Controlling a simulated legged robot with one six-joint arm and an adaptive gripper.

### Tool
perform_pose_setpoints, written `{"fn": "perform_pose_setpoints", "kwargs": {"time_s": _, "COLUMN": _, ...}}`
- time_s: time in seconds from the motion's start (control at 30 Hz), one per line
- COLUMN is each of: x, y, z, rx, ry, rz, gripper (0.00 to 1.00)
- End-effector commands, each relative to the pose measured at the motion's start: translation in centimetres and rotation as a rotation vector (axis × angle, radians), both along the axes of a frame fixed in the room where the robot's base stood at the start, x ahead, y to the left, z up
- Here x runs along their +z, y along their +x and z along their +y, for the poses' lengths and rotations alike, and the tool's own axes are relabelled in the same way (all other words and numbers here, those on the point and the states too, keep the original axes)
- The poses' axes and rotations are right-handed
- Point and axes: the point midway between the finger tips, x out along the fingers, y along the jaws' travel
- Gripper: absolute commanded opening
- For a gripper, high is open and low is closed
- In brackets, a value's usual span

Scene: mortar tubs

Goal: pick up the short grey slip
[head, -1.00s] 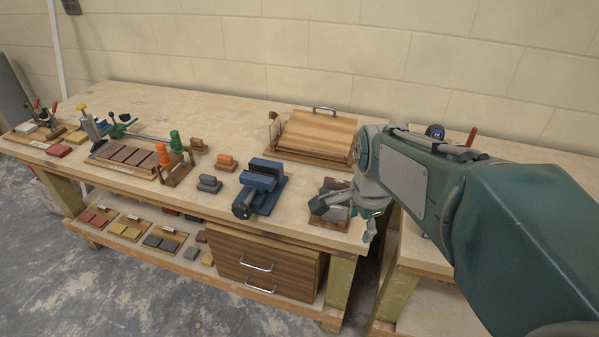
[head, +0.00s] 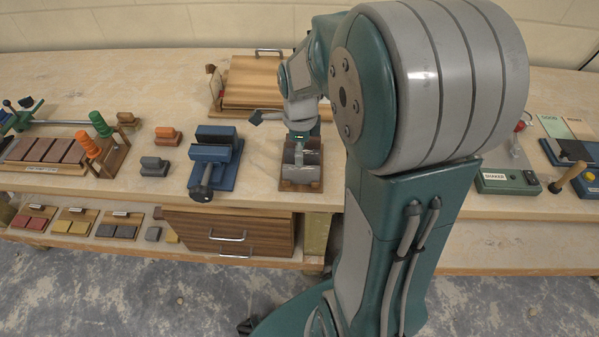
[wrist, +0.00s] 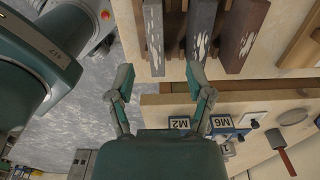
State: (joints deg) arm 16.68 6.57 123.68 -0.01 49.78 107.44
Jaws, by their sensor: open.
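In the wrist view, several slips stick in from the top edge, blotched with white: a grey slip at the left (wrist: 154,38), another grey one in the middle (wrist: 200,30) and a brown one at the right (wrist: 243,36). Their far ends are cut off, so I cannot tell which grey one is short. My gripper (wrist: 163,82) is open and empty, its fingertips apart on either side of the left grey slip's near end in the picture. In the head view, my wrist is over a small wooden stand (head: 300,187) with grey pieces; the fingers are hard to make out there.
Left of the stand are a blue clamp-like tool (head: 214,158), a grey block (head: 154,166) and an orange block (head: 167,136). A wooden board (head: 262,82) lies behind. Drawers (head: 228,235) are below.

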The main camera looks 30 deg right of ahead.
Motion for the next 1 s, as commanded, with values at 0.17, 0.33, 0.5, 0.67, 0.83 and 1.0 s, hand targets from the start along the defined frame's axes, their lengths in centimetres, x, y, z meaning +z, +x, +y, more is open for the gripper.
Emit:
{"fn": "perform_pose_setpoints", "kwargs": {"time_s": 0.17, "x": -1.7, "y": -0.3, "z": 0.1, "rx": 0.001, "ry": 0.001, "rz": 0.003, "gripper": 0.67}}
{"fn": "perform_pose_setpoints", "kwargs": {"time_s": 0.33, "x": -4.3, "y": -0.7, "z": 0.1, "rx": 0.001, "ry": 0.001, "rz": 0.003, "gripper": 0.67}}
{"fn": "perform_pose_setpoints", "kwargs": {"time_s": 0.5, "x": -5.6, "y": -0.6, "z": 0.1, "rx": 0.001, "ry": 0.000, "rz": 0.000, "gripper": 0.67}}
{"fn": "perform_pose_setpoints", "kwargs": {"time_s": 0.67, "x": -5.6, "y": -0.6, "z": 0.1, "rx": 0.001, "ry": -0.001, "rz": -0.001, "gripper": 0.67}}
{"fn": "perform_pose_setpoints", "kwargs": {"time_s": 0.83, "x": -5.6, "y": -0.6, "z": 0.1, "rx": 0.001, "ry": -0.001, "rz": -0.001, "gripper": 0.09}}
{"fn": "perform_pose_setpoints", "kwargs": {"time_s": 1.0, "x": -5.6, "y": -0.6, "z": 0.1, "rx": 0.001, "ry": -0.001, "rz": -0.001, "gripper": 0.00}}
